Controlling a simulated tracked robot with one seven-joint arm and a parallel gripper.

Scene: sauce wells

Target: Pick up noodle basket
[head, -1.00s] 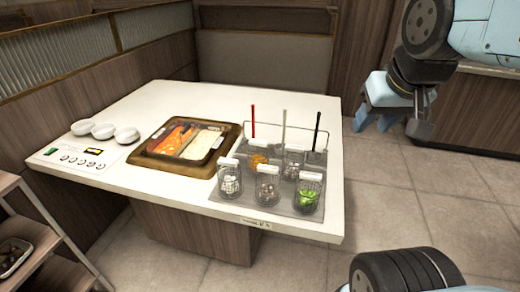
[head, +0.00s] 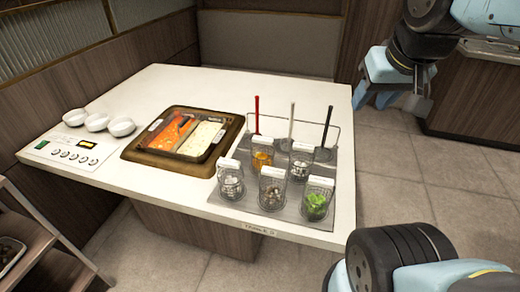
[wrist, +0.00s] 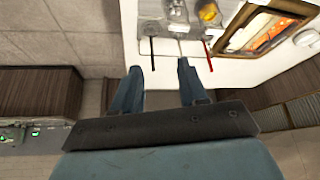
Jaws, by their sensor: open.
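Several clear containers or baskets with white clips stand on a grey tray (head: 290,208) at the table's right front. One holds orange food (head: 262,158), one green food (head: 316,206), one brown pieces (head: 271,192), and one pale pieces (head: 231,182). I cannot tell which is the noodle basket. Red (head: 257,115), white (head: 291,122) and black (head: 327,128) handles rise behind them. My gripper (head: 388,106) is open and empty, in the air right of the table. In the wrist view its fingers (wrist: 160,68) point toward the handles, apart from them.
A two-part pot (head: 152,158) with orange and pale contents is set into the white table (head: 190,85). White bowls (head: 122,127) and a control panel (head: 72,146) lie at the left. A shelf (head: 40,225) stands front left. Tiled floor is free to the right.

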